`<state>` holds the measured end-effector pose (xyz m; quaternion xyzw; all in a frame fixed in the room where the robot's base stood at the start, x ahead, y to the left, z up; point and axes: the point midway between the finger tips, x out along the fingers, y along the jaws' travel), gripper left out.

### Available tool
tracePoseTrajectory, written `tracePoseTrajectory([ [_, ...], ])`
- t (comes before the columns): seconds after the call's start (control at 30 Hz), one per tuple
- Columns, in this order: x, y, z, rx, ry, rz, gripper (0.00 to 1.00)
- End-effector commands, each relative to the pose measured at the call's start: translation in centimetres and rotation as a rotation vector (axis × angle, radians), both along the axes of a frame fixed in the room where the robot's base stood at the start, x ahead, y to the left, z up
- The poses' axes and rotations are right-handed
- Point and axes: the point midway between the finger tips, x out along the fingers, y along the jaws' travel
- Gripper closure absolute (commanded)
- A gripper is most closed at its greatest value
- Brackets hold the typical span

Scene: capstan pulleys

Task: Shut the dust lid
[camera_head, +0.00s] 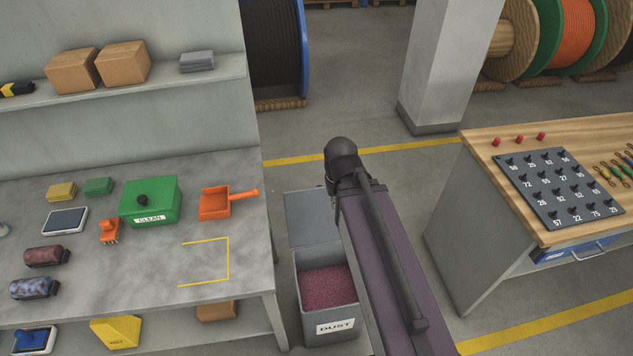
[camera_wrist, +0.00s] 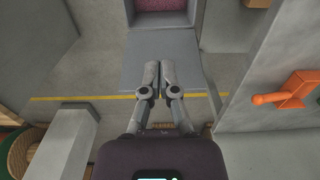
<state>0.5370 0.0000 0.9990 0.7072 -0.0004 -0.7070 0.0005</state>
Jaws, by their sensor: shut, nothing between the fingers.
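The dust bin (camera_head: 330,312) is a grey box with a DUST label, standing on the floor beside the workbench. It is filled with reddish-pink dust (camera_head: 326,281), which also shows at the top edge of the wrist view (camera_wrist: 165,5). Its grey dust lid (camera_head: 308,222) is open, leaning back from the far rim; my arm covers its right part. In the wrist view the lid (camera_wrist: 138,72) lies beyond and under my fingertips. My gripper (camera_wrist: 158,66) is shut and empty, its fingers over the lid; I cannot tell whether they touch it. My arm hides it in the head view.
The grey workbench (camera_head: 150,265) stands left of the bin, with a green box (camera_head: 150,205) and an orange dustpan (camera_head: 215,203); the dustpan also shows in the wrist view (camera_wrist: 288,92). A wooden-topped bench (camera_head: 560,240) stands right. A pillar (camera_head: 440,65) and cable reels are behind.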

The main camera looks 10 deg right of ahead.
Motion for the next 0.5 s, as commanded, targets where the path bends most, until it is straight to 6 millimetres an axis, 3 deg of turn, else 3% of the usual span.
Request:
tracePoseTrajectory([
  [0.3, 0.5, 0.0, -0.2, 0.000, -0.001, 0.000, 1.00],
  [0.5, 3.7, 0.0, -1.9, 0.000, -0.013, -0.001, 1.00],
])
